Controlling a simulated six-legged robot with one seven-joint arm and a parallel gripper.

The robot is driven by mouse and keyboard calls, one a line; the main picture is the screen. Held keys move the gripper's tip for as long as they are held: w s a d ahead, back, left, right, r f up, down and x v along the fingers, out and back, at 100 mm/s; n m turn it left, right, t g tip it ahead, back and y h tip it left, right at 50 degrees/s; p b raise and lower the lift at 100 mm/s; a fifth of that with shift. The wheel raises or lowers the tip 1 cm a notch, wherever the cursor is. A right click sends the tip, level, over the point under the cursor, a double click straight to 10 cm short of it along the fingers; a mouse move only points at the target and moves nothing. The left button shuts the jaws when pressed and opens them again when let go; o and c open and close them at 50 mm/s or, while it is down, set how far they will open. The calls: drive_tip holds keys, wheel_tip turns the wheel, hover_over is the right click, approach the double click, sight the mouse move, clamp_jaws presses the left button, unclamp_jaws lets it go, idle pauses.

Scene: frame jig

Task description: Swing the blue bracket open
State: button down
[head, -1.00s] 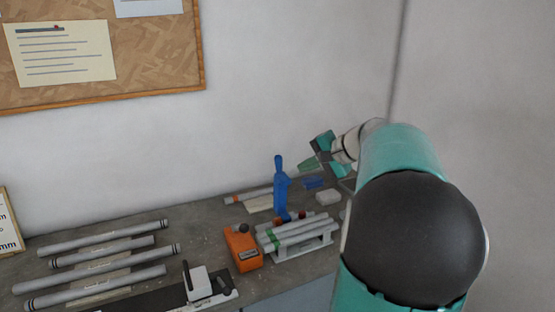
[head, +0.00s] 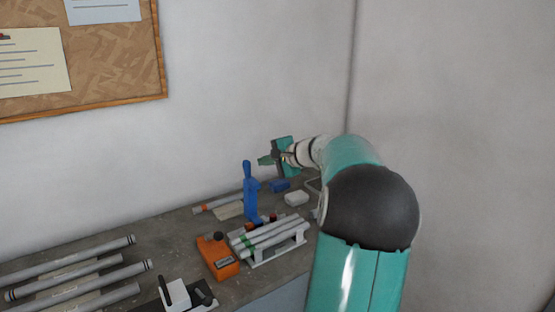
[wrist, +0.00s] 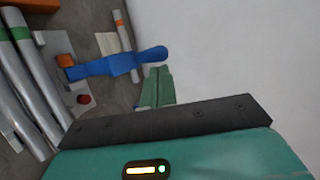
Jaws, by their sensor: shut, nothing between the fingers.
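The blue bracket (head: 252,198) stands upright on the grey bench, with a rounded knob at its top. In the wrist view the blue bracket (wrist: 118,65) lies across the picture, its knob end pointing right. My gripper (head: 264,160) is just right of the bracket's top in the head view. In the wrist view its green fingers (wrist: 157,86) are together and empty, close to the knob end. I see a gap between them and the bracket there.
An orange box (head: 217,257) and a white rack (head: 280,249) holding grey tubes stand in front of the bracket. A blue block (head: 279,186) and a white block (head: 296,199) lie to its right. More tubes (head: 68,270) lie at left. The wall is close behind.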

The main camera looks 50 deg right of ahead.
sight(249, 164)
drive_tip(key=shift+x, duration=2.1)
drive_tip(key=w, duration=0.1)
drive_tip(key=w+d, duration=0.1)
drive_tip(key=w, duration=0.1)
drive_tip(key=w+f, duration=0.1)
drive_tip(key=shift+w+d, duration=0.15)
drive_tip(key=shift+w, duration=0.1)
